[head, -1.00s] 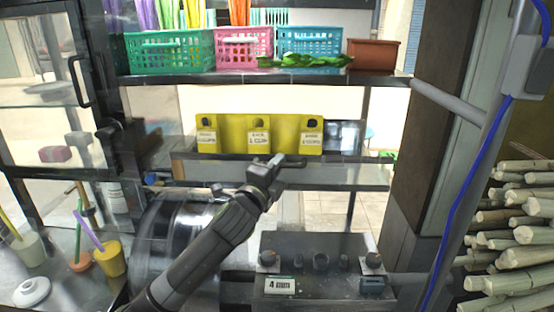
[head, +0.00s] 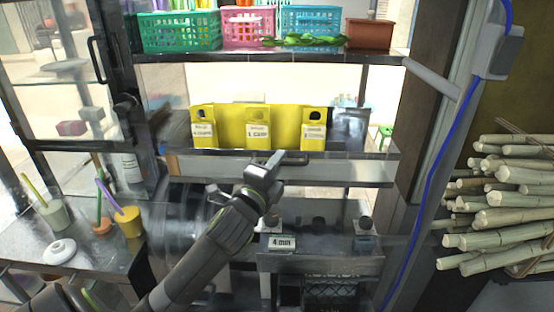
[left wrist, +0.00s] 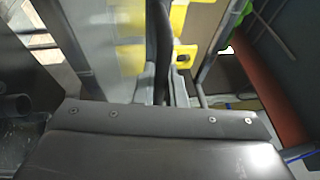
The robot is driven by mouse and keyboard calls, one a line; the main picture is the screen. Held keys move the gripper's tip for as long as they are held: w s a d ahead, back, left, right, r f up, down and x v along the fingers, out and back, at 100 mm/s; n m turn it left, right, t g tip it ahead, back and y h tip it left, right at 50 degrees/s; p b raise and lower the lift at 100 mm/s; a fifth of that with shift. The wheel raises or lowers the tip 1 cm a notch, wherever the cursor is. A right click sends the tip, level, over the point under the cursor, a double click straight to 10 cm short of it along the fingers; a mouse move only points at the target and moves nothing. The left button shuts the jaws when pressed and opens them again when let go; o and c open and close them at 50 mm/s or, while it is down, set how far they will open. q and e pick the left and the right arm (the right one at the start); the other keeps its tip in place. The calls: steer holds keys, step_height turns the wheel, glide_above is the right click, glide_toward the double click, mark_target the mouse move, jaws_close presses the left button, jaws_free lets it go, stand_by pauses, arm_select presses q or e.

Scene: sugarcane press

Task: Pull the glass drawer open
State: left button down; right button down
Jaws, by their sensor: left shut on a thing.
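The glass drawer (head: 350,172) is a pale, see-through front panel below the yellow holders, at the middle of the head view. My left gripper (head: 275,162) is at its upper front edge. It is shut on a dark bar handle. In the left wrist view the dark handle (left wrist: 161,45) runs between the two fingers of my left gripper (left wrist: 164,88), with yellow holders beyond it. The gripper and arm hide part of the drawer front. How far the drawer stands out is hard to tell. My right gripper is not in view.
Yellow holders (head: 258,127) with labels stand behind the drawer front. Coloured baskets (head: 310,22) fill the shelf above. A dark press unit (head: 325,240) is below, sugarcane (head: 510,205) at right. Cups (head: 128,222) stand on the left counter by a glass cabinet door (head: 70,85).

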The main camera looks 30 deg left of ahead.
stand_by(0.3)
arm_select(q)
steer(key=c, duration=1.5)
jaws_free()
steer(key=shift+s+f, duration=0.1)
steer(key=shift+s, duration=0.1)
steer(key=p+v, duration=0.4)
steer(key=v, duration=1.3)
steer(key=shift+a, duration=0.15)
